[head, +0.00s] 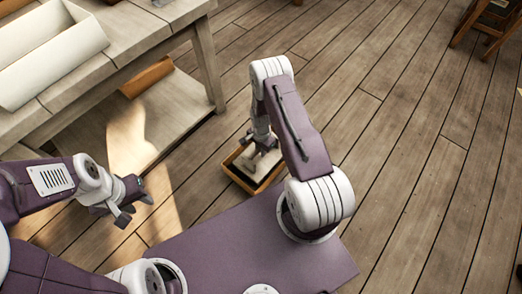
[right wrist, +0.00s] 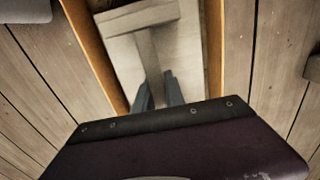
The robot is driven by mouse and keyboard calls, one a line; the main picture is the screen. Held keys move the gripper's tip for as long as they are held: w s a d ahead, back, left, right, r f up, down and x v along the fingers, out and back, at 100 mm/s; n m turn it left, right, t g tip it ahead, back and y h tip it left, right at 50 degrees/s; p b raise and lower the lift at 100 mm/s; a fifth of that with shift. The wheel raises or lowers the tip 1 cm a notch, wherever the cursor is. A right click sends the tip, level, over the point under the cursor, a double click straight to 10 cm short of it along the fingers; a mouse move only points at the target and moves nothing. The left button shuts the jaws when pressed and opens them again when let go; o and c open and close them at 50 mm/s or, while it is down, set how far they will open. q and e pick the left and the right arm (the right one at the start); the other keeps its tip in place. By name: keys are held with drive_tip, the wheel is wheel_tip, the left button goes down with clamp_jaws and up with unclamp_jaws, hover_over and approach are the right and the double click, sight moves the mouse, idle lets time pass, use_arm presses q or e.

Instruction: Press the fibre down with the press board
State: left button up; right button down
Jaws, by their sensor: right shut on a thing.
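A wooden box (head: 238,178) with orange-brown walls stands on the floor; its wall also shows in the right wrist view (right wrist: 92,52). My right gripper (head: 265,146) reaches down into it. In the right wrist view, my right gripper (right wrist: 159,95) is shut on the stem of a pale T-shaped piece, the press board (right wrist: 148,50). A pale surface (right wrist: 187,42) lies beside the board inside the box; I cannot tell whether it is fibre or how far it is pressed. My left gripper (head: 135,208) is open and empty, left of the box.
A wooden bench (head: 150,38) with a pale trough (head: 45,55) on it stands at the upper left. A lower shelf (head: 165,118) holds a small brown box (head: 147,77). A stool (head: 487,22) is far right. The plank floor right of the box is clear.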

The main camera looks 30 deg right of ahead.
drive_tip(key=shift+f+b, duration=1.85)
drive_tip(key=shift+f, duration=0.7)
idle(1.1)
drive_tip(key=shift+r, duration=0.15)
idle(0.8)
wheel_tip(320, 180, up, 12)
drive_tip(key=p, duration=1)
drive_tip(key=shift+f+p, duration=0.25)
drive_tip(key=shift+p, duration=0.1)
drive_tip(key=shift+f, duration=0.15)
